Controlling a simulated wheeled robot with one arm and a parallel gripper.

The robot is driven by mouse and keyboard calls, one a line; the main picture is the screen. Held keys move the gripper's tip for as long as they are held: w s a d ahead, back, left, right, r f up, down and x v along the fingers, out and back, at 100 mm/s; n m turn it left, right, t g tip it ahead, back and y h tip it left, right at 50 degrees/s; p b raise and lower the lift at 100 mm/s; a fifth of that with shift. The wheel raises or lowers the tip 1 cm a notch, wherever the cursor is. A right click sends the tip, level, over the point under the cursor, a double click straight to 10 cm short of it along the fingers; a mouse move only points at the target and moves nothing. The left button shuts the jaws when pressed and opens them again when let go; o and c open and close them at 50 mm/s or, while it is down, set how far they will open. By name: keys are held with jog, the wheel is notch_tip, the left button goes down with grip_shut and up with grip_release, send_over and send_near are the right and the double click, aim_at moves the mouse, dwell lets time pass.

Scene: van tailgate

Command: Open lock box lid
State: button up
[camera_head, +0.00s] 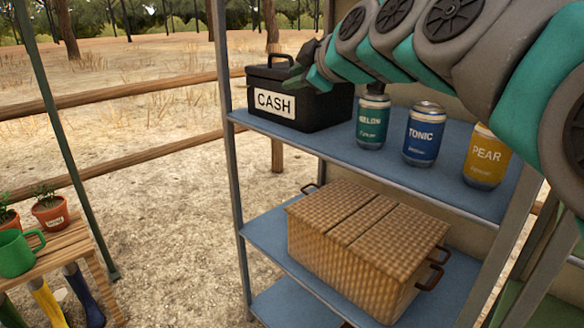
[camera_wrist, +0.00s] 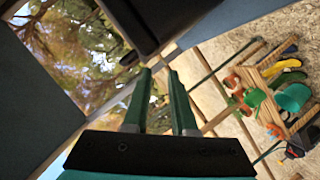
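The lock box (camera_head: 318,108) is a black box with a white CASH label, standing on the upper blue shelf at its left end. Its lid (camera_head: 262,72) looks shut, with a dark handle (camera_head: 281,58) on top. My gripper (camera_head: 292,80) is at the upper front of the box, close to the lid; I cannot tell whether it touches. In the wrist view my gripper (camera_wrist: 160,70) shows two green fingers apart with nothing between them. A dark part of the box (camera_wrist: 150,22) is just beyond the fingertips. My arm hides the box's upper right part.
A green can (camera_head: 372,122), a blue TONIC can (camera_head: 423,135) and a yellow PEAR can (camera_head: 487,158) stand right of the box under my arm. A wicker basket (camera_head: 365,240) sits on the shelf below. A metal post (camera_head: 226,120) stands at the shelf's left front.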

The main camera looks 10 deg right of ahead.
jog(key=s+a+f+m+g, duration=0.1)
jog(key=s+f+g, duration=0.1)
jog(key=f, duration=0.5)
jog(key=s+a+f+m+g+h, duration=0.1)
jog(key=s+f+m+g, duration=0.1)
jog(key=s+f, duration=0.3)
jog(key=shift+a+f+m+g+p, duration=0.3)
jog(key=shift+f+g+p, duration=0.15)
jog(key=shift+f, duration=0.85)
jog(key=shift+s, duration=0.1)
